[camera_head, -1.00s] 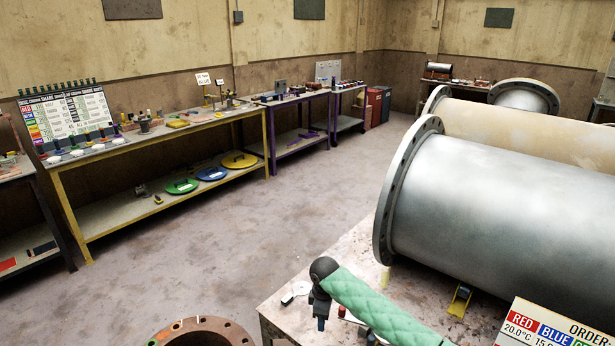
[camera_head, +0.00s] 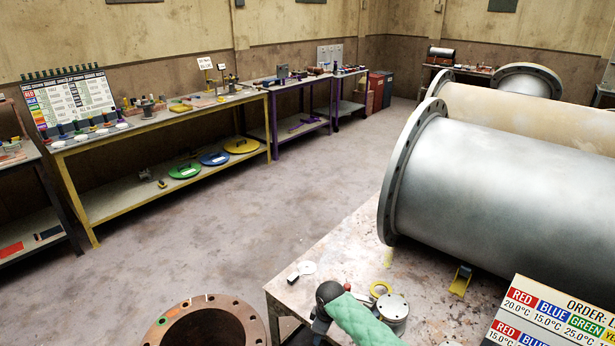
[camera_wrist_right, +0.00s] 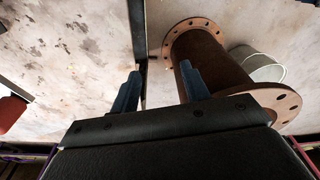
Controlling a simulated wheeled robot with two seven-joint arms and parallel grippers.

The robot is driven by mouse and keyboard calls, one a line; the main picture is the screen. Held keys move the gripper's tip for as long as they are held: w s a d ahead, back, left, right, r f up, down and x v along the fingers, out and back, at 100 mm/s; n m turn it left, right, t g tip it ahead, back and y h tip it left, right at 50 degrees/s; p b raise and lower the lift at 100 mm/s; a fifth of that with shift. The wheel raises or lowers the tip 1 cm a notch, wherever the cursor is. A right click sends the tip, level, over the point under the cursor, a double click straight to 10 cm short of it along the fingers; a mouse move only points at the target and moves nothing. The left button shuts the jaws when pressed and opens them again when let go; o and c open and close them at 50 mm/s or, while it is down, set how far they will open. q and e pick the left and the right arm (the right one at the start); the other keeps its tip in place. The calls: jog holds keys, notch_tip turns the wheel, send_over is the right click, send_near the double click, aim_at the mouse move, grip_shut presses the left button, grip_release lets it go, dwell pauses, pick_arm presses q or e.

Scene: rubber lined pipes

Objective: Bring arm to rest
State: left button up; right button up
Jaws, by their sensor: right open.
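My right arm (camera_head: 362,322), in a green quilted sleeve with a black wrist joint (camera_head: 328,292), comes in at the bottom of the head view over the near corner of the worn table (camera_head: 345,245). My right gripper (camera_wrist_right: 160,67) shows in the right wrist view with its two blue-grey fingers apart and nothing between them. Beyond the fingers are the floor and a rusty flanged pipe (camera_wrist_right: 207,62). My left gripper is in neither view.
The rusty pipe's open flange (camera_head: 247,322) stands beside the table. A large grey pipe (camera_head: 500,195) fills the right. Open floor (camera_head: 215,240) lies left.

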jog(key=s+d+f+m+t, duration=0.1)
jog(key=s+d+f+m, duration=0.2)
jog(key=s+f, duration=0.8)
jog(key=s+d+f+m, duration=0.3)
jog(key=s+f, duration=0.6)
jog(key=f, duration=0.4)
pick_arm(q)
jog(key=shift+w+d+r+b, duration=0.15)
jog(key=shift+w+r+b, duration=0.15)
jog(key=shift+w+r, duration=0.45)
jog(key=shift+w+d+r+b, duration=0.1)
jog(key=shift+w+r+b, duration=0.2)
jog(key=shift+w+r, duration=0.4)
pick_arm(e)
jog(key=s+d+f+m, duration=0.2)
jog(key=s+d+f, duration=0.2)
jog(key=s, duration=0.8)
jog(key=s+d+f+m+h, duration=0.1)
jog(key=s+d+f, duration=0.4)
jog(key=s, duration=0.8)
jog(key=shift+f+m, duration=0.8)
jog(key=shift+f, duration=0.55)
